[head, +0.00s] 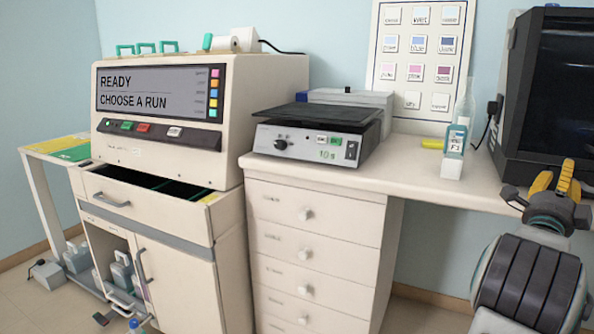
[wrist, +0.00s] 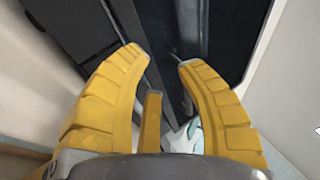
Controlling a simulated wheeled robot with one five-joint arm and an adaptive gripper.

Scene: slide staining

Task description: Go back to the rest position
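My gripper (head: 556,180) is at the right edge of the head view, with its yellow fingers pointing up in front of the dark box-shaped device. In the wrist view my gripper (wrist: 162,57) has its yellow fingers spread apart, with nothing held between them. A third yellow finger part shows between them, lower down. A dark panel fills much of the wrist view behind the fingertips. A small pale and teal shape (wrist: 184,138) shows low between the fingers; I cannot tell what it is.
A staining machine (head: 165,150) reads "READY CHOOSE A RUN", and its drawer (head: 150,213) is open. A hotplate-like device (head: 318,135) and a labelled bottle (head: 455,142) stand on the counter (head: 420,183). The dark device (head: 545,90) stands at the right. Floor shows below the counter.

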